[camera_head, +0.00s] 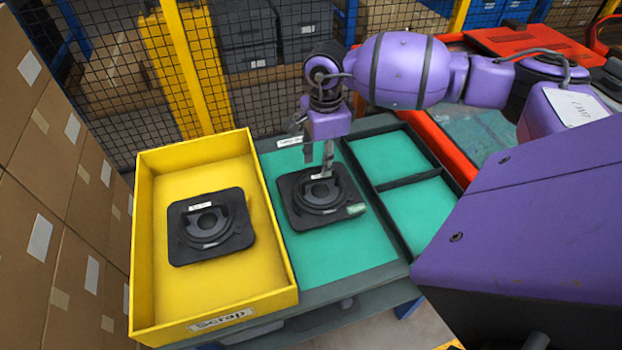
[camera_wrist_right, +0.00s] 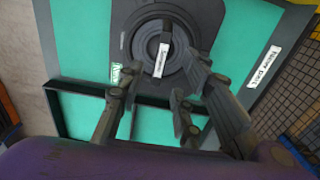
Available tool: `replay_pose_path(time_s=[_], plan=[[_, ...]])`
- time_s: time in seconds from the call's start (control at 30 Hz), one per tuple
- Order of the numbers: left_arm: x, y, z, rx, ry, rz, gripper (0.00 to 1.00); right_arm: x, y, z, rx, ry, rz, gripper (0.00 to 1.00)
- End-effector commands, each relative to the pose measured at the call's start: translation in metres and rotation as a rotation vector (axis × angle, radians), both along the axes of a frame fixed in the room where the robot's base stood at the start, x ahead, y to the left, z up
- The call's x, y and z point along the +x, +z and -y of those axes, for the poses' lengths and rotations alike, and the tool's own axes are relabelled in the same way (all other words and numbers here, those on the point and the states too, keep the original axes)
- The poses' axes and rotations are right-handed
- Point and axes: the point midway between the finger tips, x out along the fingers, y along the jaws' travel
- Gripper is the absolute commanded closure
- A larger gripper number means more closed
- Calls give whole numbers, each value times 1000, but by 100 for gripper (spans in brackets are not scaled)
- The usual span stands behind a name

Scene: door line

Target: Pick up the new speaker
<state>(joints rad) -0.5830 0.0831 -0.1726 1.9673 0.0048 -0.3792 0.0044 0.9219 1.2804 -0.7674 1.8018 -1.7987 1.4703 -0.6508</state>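The new speaker (camera_head: 300,215), a black square plate with a round raised middle, a white label and a pale green tag at one corner, lies in the left green compartment of the tray. It also shows in the wrist view (camera_wrist_right: 125,62), past the fingertips. My right gripper (camera_head: 319,168) points down over the speaker's far part. In the wrist view its fingers (camera_wrist_right: 158,88) are spread with nothing between them. I cannot tell whether a fingertip touches the speaker. My left gripper is not in view.
A similar black speaker (camera_head: 212,226) lies in the yellow bin (camera_head: 285,296) labelled Scrap. Two empty green compartments (camera_head: 418,212) are to the right. Stacked cartons (camera_head: 60,200) stand left; a mesh fence (camera_head: 270,105) runs behind. A white "New part" label (camera_wrist_right: 263,66) marks the tray rim.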

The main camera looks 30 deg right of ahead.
Motion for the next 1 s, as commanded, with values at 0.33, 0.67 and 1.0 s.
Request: replay_pose_path(time_s=[0.33, 0.67, 1.0], plan=[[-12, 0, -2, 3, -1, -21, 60, 5, -42, -4, 3, 0, 0, 67], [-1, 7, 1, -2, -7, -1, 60, 6, -73, -3, 1, 1, 0, 67], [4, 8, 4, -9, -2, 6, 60, 6, -73, -3, 1, 0, -1, 91]])
